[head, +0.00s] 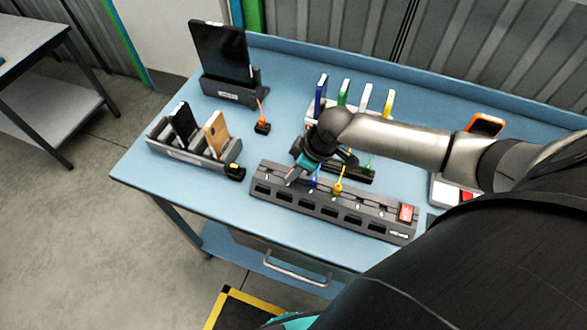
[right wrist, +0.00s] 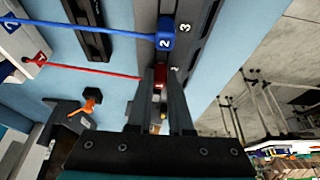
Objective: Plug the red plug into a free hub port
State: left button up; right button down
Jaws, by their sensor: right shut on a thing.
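The red plug (right wrist: 160,80) with its red cable (right wrist: 95,70) is between the fingertips of my right gripper (right wrist: 161,72), which is shut on it. In the head view the right gripper (head: 293,176) is at the left part of the dark grey hub (head: 400,231). I cannot tell whether the red plug is in a port or just above it. A blue plug (head: 315,178) and a yellow plug (head: 338,186) stand in the hub, to the right of the gripper. The blue plug also shows in the right wrist view (right wrist: 165,34), beside the red one. My left gripper is not in view.
A green plug (head: 370,164) is on a dark strip behind the hub. A bank of coloured upright devices (head: 342,95) stands behind my arm. A tablet dock (head: 231,91), a phone dock (head: 185,156) and an orange plug (head: 262,126) are at the left. The blue tabletop's front left is clear.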

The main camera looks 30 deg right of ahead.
jog(key=shift+c, duration=1.8)
grip_release()
jog(key=shift+r, duration=0.15)
notch_tip(320, 180, up, 5)
jog(key=p, duration=0.5)
jog(key=shift+r+p, duration=0.95)
jog(key=shift+p, duration=0.15)
jog(key=shift+f, duration=0.1)
